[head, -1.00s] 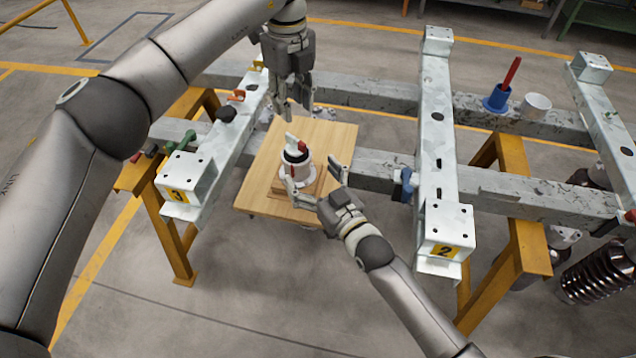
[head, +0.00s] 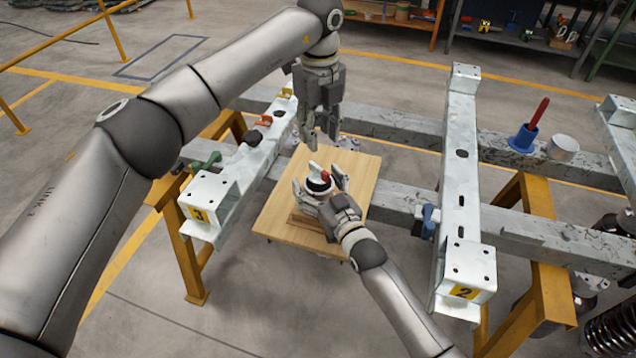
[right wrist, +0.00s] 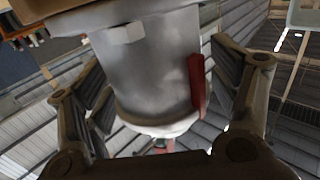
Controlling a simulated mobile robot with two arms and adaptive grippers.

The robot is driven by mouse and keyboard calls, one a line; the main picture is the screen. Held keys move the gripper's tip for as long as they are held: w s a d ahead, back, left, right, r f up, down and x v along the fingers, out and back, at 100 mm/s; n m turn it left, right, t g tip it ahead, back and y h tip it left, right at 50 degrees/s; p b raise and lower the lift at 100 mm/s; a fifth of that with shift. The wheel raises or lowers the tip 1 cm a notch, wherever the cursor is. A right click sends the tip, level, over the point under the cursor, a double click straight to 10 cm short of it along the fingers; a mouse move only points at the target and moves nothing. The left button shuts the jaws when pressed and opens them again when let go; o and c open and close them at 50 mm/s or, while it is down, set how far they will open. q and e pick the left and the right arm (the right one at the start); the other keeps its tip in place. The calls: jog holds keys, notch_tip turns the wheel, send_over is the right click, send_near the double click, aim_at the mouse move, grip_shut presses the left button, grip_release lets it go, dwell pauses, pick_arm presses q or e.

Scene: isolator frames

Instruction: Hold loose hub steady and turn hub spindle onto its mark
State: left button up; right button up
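The hub, a pale cylinder with a black ring (head: 319,187), stands upright on the wooden board. A white spindle handle (head: 314,168) and a red piece (head: 325,176) show on its top. My right gripper (head: 318,183) is open, with one finger on each side of the hub. In the right wrist view the hub body (right wrist: 150,75) fills the space between the fingers, with a gap at the right finger; contact on the left is unclear. A red strip (right wrist: 196,85) runs along its side. My left gripper (head: 320,139) is open and empty above and behind the hub. The alignment mark cannot be made out.
The wooden board (head: 355,190) rests among grey steel beams. Frame posts labelled 3 (head: 208,192) and 2 (head: 467,262) stand either side. A blue holder with a red rod (head: 523,137) and a white cup (head: 563,148) sit on the right beam.

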aim_at(319, 168)
grip_shut()
pick_arm(q)
jog(key=shift+c, duration=0.6)
jog(key=s+d+n+t+y, duration=0.1)
jog(key=s+d+t+y, duration=0.2)
jog(key=s, duration=0.1)
jog(key=x, duration=0.7)
jog(key=w+x, duration=0.1)
jog(key=x, duration=0.3)
jog(key=shift+r, duration=0.15)
grip_shut()
